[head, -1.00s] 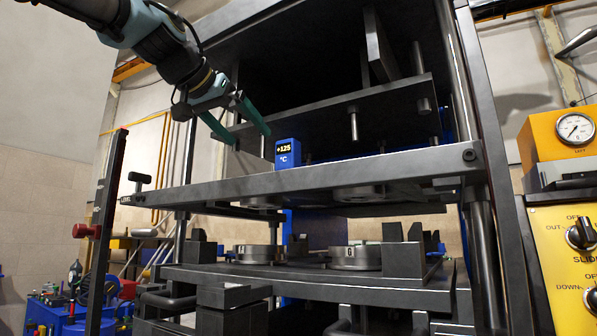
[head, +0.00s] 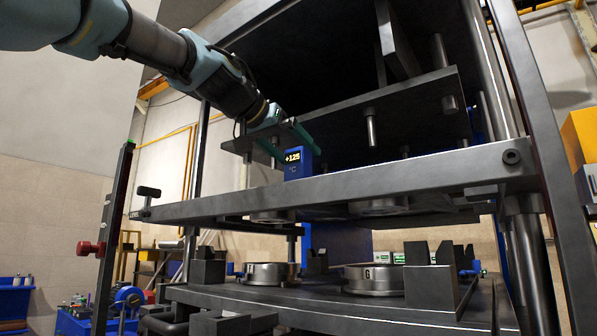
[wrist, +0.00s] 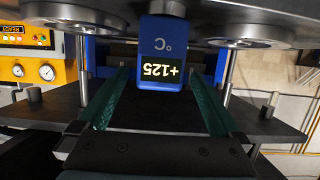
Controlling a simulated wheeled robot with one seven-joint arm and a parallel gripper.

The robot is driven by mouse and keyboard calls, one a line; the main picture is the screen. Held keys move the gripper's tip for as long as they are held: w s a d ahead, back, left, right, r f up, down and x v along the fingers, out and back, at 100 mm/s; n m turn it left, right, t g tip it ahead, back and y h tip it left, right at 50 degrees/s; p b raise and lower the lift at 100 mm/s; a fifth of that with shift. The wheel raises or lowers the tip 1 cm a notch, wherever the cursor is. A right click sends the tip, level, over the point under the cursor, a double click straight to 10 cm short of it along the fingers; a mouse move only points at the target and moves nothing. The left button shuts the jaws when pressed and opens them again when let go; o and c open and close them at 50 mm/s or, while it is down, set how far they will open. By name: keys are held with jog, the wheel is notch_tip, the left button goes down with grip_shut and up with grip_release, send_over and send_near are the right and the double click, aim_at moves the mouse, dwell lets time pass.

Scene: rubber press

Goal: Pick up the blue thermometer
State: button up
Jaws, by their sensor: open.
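The blue thermometer (head: 299,168) is a blue block with a lit display reading +125 and a °C mark. It stands upright on the dark middle plate (head: 400,178) of the press, behind the plate's front edge. In the wrist view the thermometer (wrist: 163,48) is upside down, at the top centre. My gripper (head: 301,155) is open, with two teal fingers at the thermometer's upper part. In the wrist view its fingertips (wrist: 160,74) lie to the left and right of the thermometer, with gaps on both sides. The thermometer's lower end is hidden in the head view.
An upper plate (head: 350,105) with hanging pins is close above my gripper. Press columns (head: 525,245) stand at the right. Round moulds (head: 272,275) sit on the lower plate. A yellow panel with gauges (wrist: 35,70) shows in the wrist view.

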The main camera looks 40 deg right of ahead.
aim_at(306, 161)
jog(key=p+x, duration=0.2)
jog(key=x, duration=0.2)
jog(key=shift+d+f, duration=0.1)
jog(key=shift+d, duration=0.3)
grip_shut()
dwell(0.5)
